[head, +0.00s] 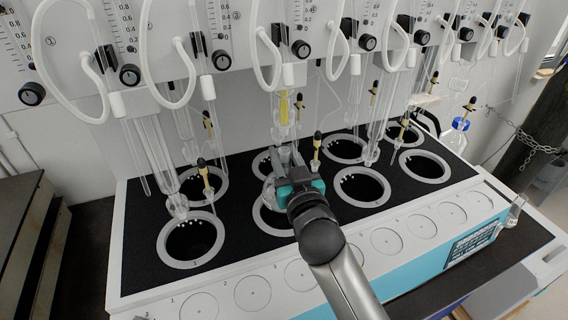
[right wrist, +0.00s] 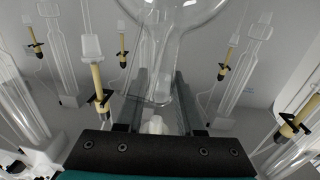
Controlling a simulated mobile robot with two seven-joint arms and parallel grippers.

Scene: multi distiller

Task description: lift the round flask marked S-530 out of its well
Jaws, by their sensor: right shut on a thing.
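A clear round flask (head: 268,192) is at the front well (head: 258,221) second from the left, partly hidden behind my right gripper. No S-530 mark is readable on it. My right gripper (head: 296,182) is shut on the flask's neck. In the right wrist view, the round glass body (right wrist: 185,12) shows at the top, with the neck between the two fingers (right wrist: 158,88). How high the flask sits relative to its well is hard to tell. My left gripper is not in view.
Glass tubes (head: 155,150) hang over the black-topped bench on the left. An empty well (head: 192,240) lies front left and another (head: 362,187) to the right. Yellow-stemmed, black-capped pieces (head: 317,148) stand around the gripper. Numbered round pads line the bench's front edge.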

